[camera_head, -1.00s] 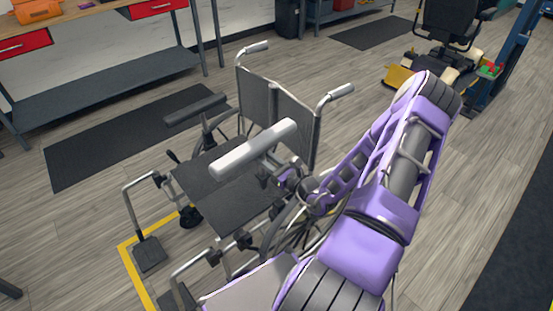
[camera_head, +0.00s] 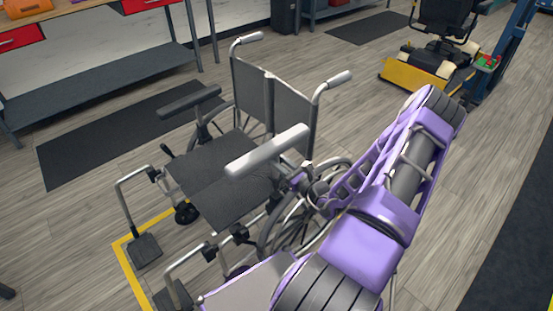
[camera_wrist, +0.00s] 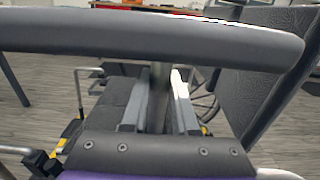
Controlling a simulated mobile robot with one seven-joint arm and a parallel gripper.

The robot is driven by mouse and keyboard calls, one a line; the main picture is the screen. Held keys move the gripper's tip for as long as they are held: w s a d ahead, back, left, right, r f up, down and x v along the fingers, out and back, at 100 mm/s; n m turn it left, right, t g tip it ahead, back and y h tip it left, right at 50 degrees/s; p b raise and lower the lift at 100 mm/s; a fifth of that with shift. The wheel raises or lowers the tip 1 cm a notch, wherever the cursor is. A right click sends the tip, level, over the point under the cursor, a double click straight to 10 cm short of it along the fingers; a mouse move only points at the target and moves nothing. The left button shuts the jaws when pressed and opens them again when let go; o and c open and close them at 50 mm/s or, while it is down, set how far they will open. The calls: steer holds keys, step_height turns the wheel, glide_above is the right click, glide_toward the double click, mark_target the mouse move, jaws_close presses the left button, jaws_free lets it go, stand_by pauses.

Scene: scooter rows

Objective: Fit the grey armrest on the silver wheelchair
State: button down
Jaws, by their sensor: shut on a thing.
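The grey armrest (camera_head: 267,151) is a light, long pad held above the near side of the seat of the silver wheelchair (camera_head: 318,120). In the wrist view the armrest (camera_wrist: 150,38) crosses the top, with its post running down between my fingers. My gripper (camera_wrist: 158,108) is shut on that post. In the head view my gripper (camera_head: 292,180) is partly hidden under the pad, beside the wheelchair's near wheel. The post's lower end is hidden, so I cannot tell whether it touches the chair frame. A dark armrest (camera_head: 188,100) sits on the far side.
A workbench with a lower shelf (camera_head: 110,88) stands at the back left, with a dark mat (camera_head: 110,140) before it. A yellow scooter (camera_head: 425,76) and a blue post (camera_head: 500,50) are at the back right. Yellow tape (camera_head: 133,262) marks the floor. Floor right of my arm is clear.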

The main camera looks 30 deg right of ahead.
mark_target(278, 178)
steer(key=shift+f, duration=0.2)
steer(key=shift+s+f+b, duration=0.1)
steer(key=shift+f+b, duration=0.55)
steer(key=shift+f, duration=0.25)
stand_by(0.3)
steer(key=shift+f+b, duration=0.8)
steer(key=shift+f, duration=0.15)
steer(key=shift+f+b, duration=0.35)
steer(key=shift+f, duration=1.7)
steer(key=shift+f, duration=0.1)
steer(key=c, duration=0.6)
jaws_free()
steer(key=shift+f, duration=0.1)
